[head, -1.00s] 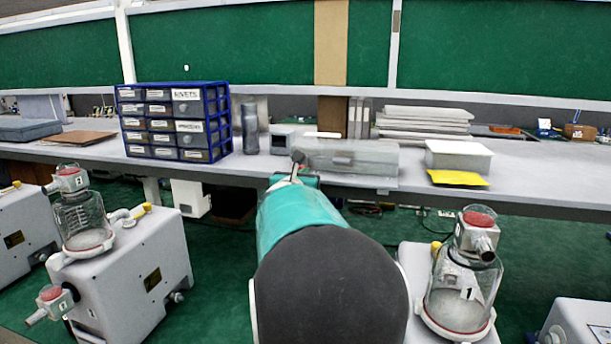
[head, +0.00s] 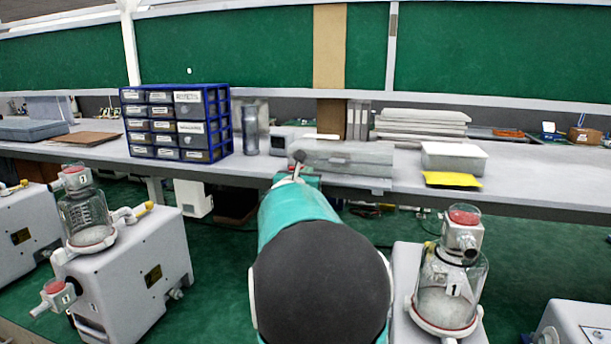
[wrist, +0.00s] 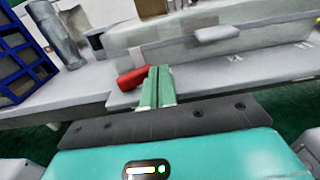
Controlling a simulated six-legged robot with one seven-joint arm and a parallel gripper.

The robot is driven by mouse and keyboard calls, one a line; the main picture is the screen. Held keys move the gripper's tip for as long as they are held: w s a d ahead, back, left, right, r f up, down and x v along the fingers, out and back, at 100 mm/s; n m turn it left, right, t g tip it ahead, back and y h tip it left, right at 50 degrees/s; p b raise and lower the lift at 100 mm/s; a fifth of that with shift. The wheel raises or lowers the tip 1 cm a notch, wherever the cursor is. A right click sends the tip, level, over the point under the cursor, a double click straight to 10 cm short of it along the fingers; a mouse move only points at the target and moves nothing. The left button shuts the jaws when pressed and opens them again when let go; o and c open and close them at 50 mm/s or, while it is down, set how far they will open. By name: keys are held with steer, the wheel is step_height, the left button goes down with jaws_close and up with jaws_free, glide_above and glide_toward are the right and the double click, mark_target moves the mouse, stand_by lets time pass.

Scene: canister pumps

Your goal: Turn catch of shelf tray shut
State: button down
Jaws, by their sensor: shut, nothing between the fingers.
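The shelf tray (head: 350,157) is a long grey, partly see-through box on the bench edge, straight ahead; it also fills the upper part of the wrist view (wrist: 180,45). A red piece (wrist: 132,78), which looks like the catch, sits at the front left of the tray's base. My gripper (wrist: 157,76) is shut and empty, its two green fingers together just right of the red piece. I cannot tell whether they touch it. In the head view my arm hides the fingers and most of the catch area.
A blue drawer cabinet (head: 176,122) and a grey bottle (head: 250,130) stand left of the tray. A white box (head: 455,158) and a yellow sheet (head: 452,180) lie to the right. Canister pumps stand below, left (head: 135,270) and right (head: 445,300), beside my arm.

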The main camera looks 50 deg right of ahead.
steer(key=shift+d, duration=0.9)
steer(key=shift+s+a, duration=0.1)
steer(key=shift+s, duration=0.05)
stand_by(0.9)
